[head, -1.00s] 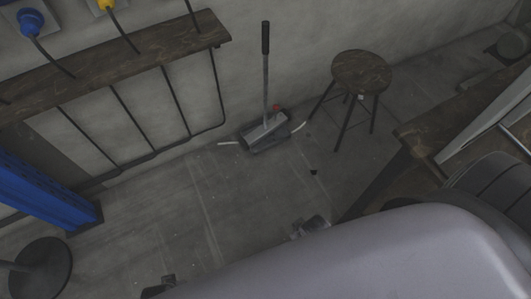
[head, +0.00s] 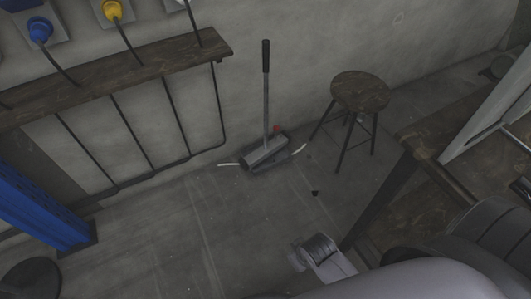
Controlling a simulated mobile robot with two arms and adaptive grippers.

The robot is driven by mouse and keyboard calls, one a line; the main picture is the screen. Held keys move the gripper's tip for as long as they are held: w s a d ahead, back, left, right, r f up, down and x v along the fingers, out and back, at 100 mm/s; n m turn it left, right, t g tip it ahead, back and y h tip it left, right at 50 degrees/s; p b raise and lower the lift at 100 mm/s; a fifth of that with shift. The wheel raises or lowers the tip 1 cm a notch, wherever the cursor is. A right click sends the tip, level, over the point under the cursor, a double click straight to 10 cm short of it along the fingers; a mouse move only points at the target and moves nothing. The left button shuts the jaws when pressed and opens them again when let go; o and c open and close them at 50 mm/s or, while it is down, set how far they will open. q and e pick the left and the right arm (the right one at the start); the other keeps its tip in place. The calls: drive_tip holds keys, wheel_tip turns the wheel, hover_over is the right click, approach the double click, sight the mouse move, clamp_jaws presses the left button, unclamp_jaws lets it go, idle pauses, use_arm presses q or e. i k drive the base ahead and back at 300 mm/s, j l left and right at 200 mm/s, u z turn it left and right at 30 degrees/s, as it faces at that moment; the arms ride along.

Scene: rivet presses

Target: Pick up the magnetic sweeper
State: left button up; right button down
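The magnetic sweeper (head: 268,152) stands on the floor near the wall. It has a grey box-like head and an upright grey shaft with a black grip (head: 266,56) at the top. A small red part (head: 277,129) shows behind the head. White strips lie on the floor at both sides of it.
A round wooden stool (head: 361,91) stands right of the sweeper. A wooden bench (head: 437,135) is at the right. A wooden wall shelf (head: 110,81) with cables hanging past it and a blue post (head: 40,210) are at the left. The floor before the sweeper is mostly clear; a small dark object (head: 315,193) lies there.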

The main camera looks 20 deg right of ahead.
sight(268, 148)
drive_tip(key=i+j+z, duration=0.15)
drive_tip(key=j+z, duration=0.25)
drive_tip(key=i+j+z, duration=0.1)
drive_tip(key=j+z, duration=0.35)
drive_tip(key=l, duration=0.1)
